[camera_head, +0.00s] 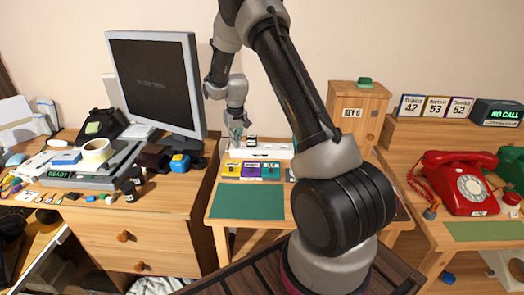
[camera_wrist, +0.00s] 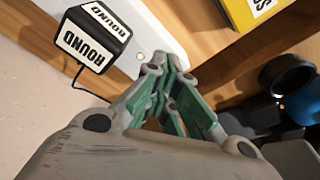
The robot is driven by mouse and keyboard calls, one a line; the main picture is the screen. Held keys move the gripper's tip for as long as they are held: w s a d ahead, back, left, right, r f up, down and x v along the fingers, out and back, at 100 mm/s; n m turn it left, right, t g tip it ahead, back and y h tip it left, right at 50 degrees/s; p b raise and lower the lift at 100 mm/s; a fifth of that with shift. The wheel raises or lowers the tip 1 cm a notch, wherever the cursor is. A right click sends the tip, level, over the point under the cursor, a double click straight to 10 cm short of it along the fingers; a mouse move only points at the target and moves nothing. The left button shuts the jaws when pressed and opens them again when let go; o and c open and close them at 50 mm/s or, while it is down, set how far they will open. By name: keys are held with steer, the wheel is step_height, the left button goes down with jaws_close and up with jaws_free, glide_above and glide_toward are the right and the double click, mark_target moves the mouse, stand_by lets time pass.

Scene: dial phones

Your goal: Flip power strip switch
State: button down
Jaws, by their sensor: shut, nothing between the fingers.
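A white power strip (camera_head: 268,153) lies along the back of the middle table, against the wall. In the wrist view the strip (camera_wrist: 122,62) runs diagonally, and a black-and-white plug block marked ROUND (camera_wrist: 92,36) sits on it. A small round spot with a red-and-green mark (camera_wrist: 140,56) shows on the strip near my fingertips; I cannot tell whether it is the switch. My gripper (camera_wrist: 166,66) is shut and empty, its green-padded fingers over the strip's end. In the head view my gripper (camera_head: 236,130) is at the strip's left end; contact cannot be told.
Yellow, purple and green labelled boxes (camera_head: 252,170) stand just in front of the strip. A monitor (camera_head: 155,85) and a blue-and-yellow item (camera_head: 180,162) are to the left. A wooden KEY C box (camera_head: 352,118) and red phone (camera_head: 465,182) are to the right. The green mat (camera_head: 247,201) is bare.

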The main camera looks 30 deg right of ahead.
steer(key=shift+r, duration=3.55)
steer(key=shift+s, duration=0.1)
